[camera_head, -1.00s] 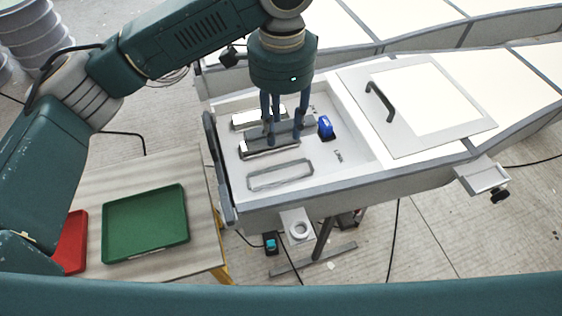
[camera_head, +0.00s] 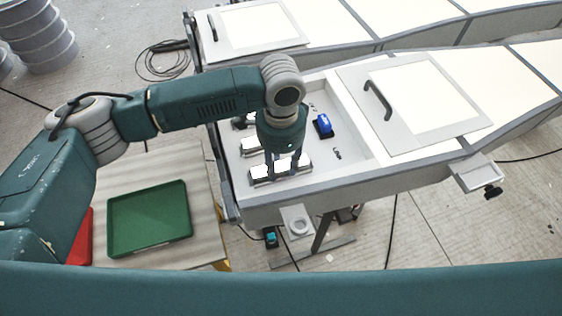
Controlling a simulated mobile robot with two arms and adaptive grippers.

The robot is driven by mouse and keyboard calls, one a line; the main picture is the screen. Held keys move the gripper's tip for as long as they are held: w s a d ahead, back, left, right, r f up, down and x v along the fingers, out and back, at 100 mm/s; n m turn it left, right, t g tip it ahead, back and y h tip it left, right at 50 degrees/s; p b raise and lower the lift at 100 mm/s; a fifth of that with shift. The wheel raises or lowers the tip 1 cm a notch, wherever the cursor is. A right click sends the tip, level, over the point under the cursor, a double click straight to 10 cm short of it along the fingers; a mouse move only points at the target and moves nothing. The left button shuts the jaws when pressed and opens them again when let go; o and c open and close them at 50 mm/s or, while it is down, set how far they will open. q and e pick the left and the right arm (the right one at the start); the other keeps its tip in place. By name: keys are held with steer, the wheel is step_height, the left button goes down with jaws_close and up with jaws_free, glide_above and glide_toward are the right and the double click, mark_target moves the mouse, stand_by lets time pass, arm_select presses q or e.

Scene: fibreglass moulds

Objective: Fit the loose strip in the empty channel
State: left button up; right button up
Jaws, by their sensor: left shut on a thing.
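My left gripper (camera_head: 283,176) points down into the pale mould tray (camera_head: 345,145) and is shut on the loose strip (camera_head: 261,174). The strip lies over the front channel, lengthwise along it, and covers most of it. I cannot tell whether it is seated in the channel or just above it. Another strip (camera_head: 253,147) lies behind it in the middle place. A further strip (camera_head: 240,122) at the back is mostly hidden by my left arm. My right gripper is not in view.
A blue object (camera_head: 323,125) stands in the tray, right of the gripper. A white-topped panel with a dark handle (camera_head: 377,100) covers the tray's right part. A green tray (camera_head: 149,218) and a red tray (camera_head: 78,237) sit on the wooden table (camera_head: 206,252) at left.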

mark_target(281, 168)
arm_select(q)
steer(key=shift+r, duration=0.1)
steer(key=o, duration=1.2)
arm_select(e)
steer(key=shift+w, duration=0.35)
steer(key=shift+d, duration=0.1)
arm_select(q)
steer(key=shift+r, duration=0.3)
step_height(281, 168, up, 12)
steer(key=b, duration=0.3)
steer(key=shift+f, duration=0.25)
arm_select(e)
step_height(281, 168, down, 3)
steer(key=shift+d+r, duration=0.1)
arm_select(q)
steer(key=shift+s+f, duration=0.1)
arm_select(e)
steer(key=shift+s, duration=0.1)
